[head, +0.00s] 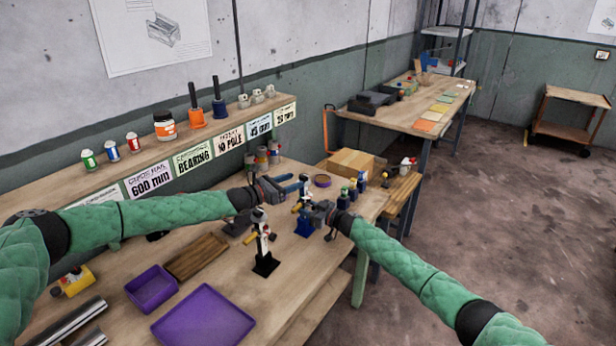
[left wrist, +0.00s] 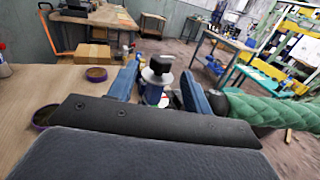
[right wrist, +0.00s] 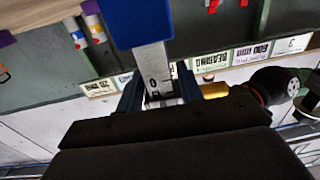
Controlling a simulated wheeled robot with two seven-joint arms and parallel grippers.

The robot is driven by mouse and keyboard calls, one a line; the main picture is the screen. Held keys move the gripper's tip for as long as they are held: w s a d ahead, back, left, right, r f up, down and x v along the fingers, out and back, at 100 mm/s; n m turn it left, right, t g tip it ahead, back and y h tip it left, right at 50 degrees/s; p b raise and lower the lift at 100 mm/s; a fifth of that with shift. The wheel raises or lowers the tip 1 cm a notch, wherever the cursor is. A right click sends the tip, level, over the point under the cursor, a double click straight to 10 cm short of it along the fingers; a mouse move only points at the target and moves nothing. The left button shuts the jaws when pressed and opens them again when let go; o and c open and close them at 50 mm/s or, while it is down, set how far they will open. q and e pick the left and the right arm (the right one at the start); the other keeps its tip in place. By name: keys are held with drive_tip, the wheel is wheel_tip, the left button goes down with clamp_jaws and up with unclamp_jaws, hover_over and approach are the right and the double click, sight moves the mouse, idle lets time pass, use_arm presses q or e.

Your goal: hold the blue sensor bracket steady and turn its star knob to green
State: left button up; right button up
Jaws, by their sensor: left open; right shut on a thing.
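The blue sensor bracket stands upright on the bench with its blue base (head: 304,228) showing in the head view. My right gripper (head: 312,212) is shut on its grey post; the right wrist view shows the post (right wrist: 152,65) between the blue fingers. A yellow piece (right wrist: 215,90) sticks out beside it. My left gripper (head: 296,186) is open at the bracket's top. In the left wrist view, a black knob-like top (left wrist: 159,63) over a pale body lies between the open fingers.
A similar bracket with a black base (head: 265,264) stands just left. A purple dish (head: 322,181), a cardboard box (head: 350,163) and small bottles (head: 360,182) are beyond. Purple trays (head: 203,318) and a wooden tray (head: 196,258) lie in front. The bench's right edge is close.

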use_arm(q)
drive_tip(key=shift+x, duration=3.5)
drive_tip(key=c, duration=1)
drive_tip(key=shift+w, duration=0.1)
